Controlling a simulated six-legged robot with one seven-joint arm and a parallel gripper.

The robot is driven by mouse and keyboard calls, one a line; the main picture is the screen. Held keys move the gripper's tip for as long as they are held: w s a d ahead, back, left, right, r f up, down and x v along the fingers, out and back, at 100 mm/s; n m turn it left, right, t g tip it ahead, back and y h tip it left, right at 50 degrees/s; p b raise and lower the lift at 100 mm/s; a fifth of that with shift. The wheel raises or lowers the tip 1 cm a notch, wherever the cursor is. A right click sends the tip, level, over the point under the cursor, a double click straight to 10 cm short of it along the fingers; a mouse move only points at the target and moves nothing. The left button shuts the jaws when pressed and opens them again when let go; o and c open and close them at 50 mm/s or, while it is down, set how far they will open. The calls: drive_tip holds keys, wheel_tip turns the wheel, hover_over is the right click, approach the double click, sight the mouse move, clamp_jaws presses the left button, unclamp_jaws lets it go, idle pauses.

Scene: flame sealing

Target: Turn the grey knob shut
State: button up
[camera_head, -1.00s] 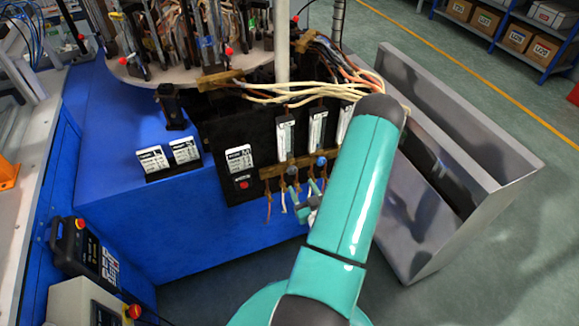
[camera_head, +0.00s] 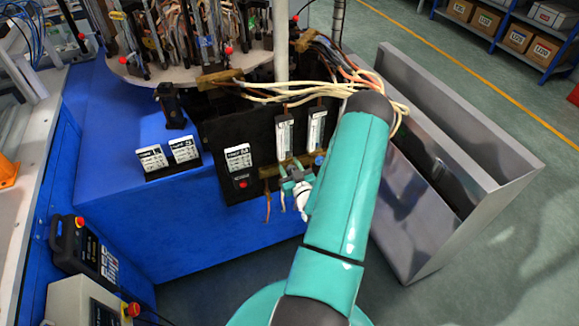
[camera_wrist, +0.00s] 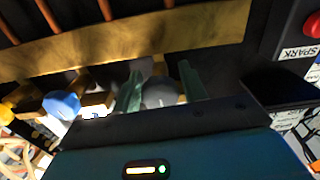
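The grey knob (camera_wrist: 160,92) shows in the wrist view as a rounded grey piece below the brass bar. My gripper (camera_wrist: 160,88) has its two green fingers on either side of it. The fingers stand apart, with a visible gap between the right finger and the knob; the left finger is close to it, and I cannot tell if they touch. In the head view my gripper (camera_head: 297,186) is at the panel's lower edge and hides the grey knob.
A blue knob (camera_wrist: 62,103) sits left of the gripper in the wrist view. The brass bar (camera_wrist: 110,47) runs just beyond the fingers. A black panel (camera_head: 239,172) with a red button is left of the gripper. A metal bin (camera_head: 480,200) stands at the right.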

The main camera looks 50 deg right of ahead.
drive_tip(key=c, duration=0.6)
drive_tip(key=shift+m, duration=0.5)
drive_tip(key=o, duration=0.9)
drive_tip(key=v, duration=1.4)
